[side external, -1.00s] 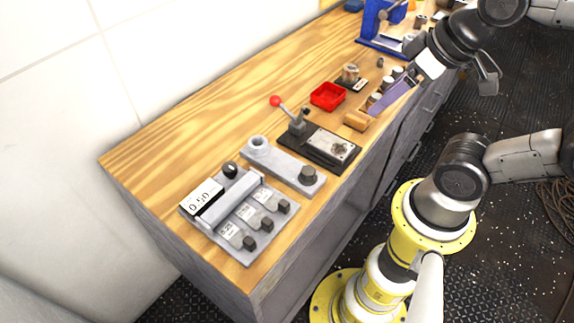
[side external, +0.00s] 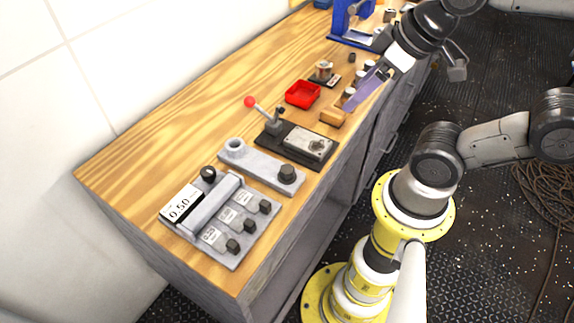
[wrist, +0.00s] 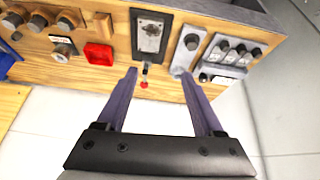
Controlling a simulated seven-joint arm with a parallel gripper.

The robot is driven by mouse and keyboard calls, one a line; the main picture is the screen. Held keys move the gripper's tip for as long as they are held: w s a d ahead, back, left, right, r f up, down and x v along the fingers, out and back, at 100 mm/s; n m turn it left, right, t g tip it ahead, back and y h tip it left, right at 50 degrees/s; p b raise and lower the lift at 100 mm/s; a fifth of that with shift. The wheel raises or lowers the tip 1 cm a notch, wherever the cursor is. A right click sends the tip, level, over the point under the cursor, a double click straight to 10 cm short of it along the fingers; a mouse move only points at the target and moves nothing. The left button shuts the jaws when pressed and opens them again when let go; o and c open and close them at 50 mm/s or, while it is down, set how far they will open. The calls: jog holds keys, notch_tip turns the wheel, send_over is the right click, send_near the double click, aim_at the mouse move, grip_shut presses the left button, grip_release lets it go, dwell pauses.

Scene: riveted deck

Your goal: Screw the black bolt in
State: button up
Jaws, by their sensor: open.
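A grey plate (side external: 262,172) lies on the wooden bench. It carries an upright hollow boss (side external: 234,148) at its left end and a dark bolt head (side external: 287,174) at its right end, which looks like the black bolt. In the wrist view the plate (wrist: 178,64) and the dark bolt head (wrist: 191,42) show right of centre. My gripper (side external: 348,106) is open, its purple fingers over the bench's front edge near a small wooden block. In the wrist view my gripper (wrist: 158,72) has nothing between its fingers but background. Whether the bolt is seated or loose cannot be told.
A lever box (side external: 308,146) with a red-knobbed lever stands beside the plate. A panel (side external: 225,222) with several dark bolts and a 0.50 display lies at the near end. A red tray (side external: 303,94), a wooden block (side external: 333,117) and a blue frame (side external: 345,22) stand farther back.

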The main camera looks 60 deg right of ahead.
jog(key=r+n, duration=0.1)
jog(key=n, duration=0.3)
jog(key=n+g, duration=0.6)
jog(key=n, duration=0.8)
send_over(287, 169)
notch_tip(287, 169, down, 5)
notch_tip(287, 169, down, 14)
jog(key=shift+r, duration=0.15)
jog(key=shift+c, duration=0.3)
grip_shut()
